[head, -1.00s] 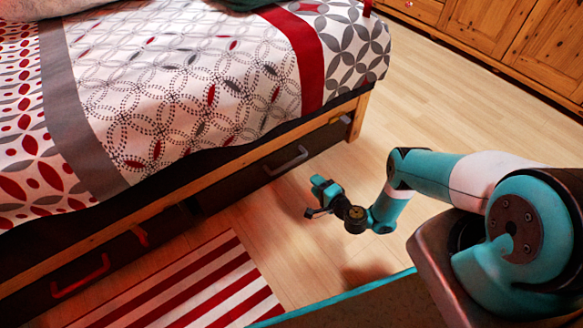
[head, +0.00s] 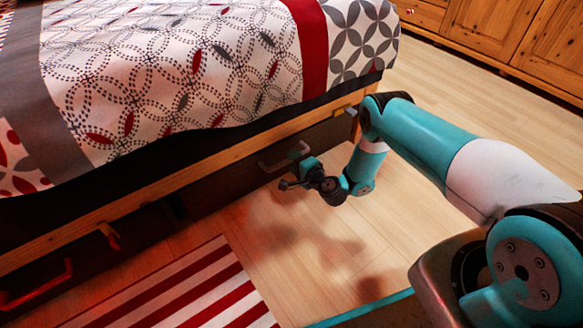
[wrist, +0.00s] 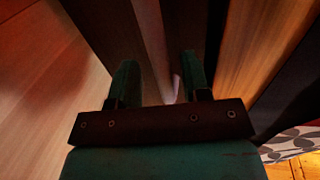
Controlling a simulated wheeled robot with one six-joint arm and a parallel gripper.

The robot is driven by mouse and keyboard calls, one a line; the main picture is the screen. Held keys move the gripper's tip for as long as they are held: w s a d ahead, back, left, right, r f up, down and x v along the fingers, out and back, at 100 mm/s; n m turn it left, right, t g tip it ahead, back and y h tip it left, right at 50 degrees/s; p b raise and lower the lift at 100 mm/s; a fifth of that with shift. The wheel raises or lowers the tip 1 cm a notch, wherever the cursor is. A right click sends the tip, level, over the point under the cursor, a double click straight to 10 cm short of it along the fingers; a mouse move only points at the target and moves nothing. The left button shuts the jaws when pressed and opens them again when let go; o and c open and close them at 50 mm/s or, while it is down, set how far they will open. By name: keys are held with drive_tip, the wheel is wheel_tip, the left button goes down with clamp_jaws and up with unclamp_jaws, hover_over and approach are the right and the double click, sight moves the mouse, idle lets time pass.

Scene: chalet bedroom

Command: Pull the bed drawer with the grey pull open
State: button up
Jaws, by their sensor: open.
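The bed drawer with the grey pull (head: 275,166) is a dark panel (head: 225,195) under the wooden bed rail, and it looks shut. My gripper (head: 296,175) is open and low above the floor, in front of the right part of this pull. In the wrist view the two teal fingers of my gripper (wrist: 160,78) point toward the dark drawer front. A thin pale strip (wrist: 178,88), probably the grey pull, shows close to the right finger. I cannot tell whether the fingers touch it.
A second dark drawer with a red pull (head: 40,288) is at the lower left. A striped rug (head: 190,290) lies on the floor. Wooden cabinets (head: 490,35) stand at the back right. The floor between is clear.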

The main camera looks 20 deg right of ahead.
drive_tip(key=shift+b+x, duration=0.4)
drive_tip(key=shift+x, duration=0.65)
clamp_jaws()
drive_tip(key=shift+s, duration=0.1)
